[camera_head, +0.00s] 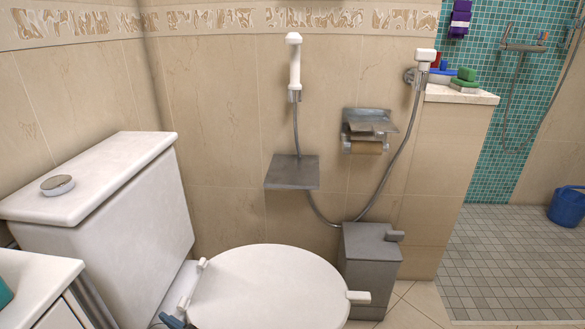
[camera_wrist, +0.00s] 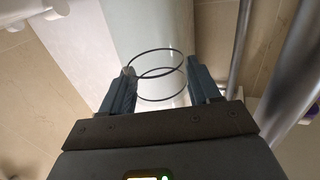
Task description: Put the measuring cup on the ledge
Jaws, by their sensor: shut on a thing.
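In the wrist view, my gripper (camera_wrist: 160,80) is shut on a clear, see-through vessel, which I take as the measuring cup (camera_wrist: 158,74). Only its two thin dark circular rims show plainly, between the dark blue-grey fingers. Its walls are hard to make out, and I cannot tell whether anything is in it. A pale ledge (camera_head: 440,94) tops the tiled half wall at the right in the head view.
Green, blue and red items (camera_head: 464,79) stand on the ledge. A hand shower (camera_head: 424,57) hangs at its left end. The ledge's right front part looks bare.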

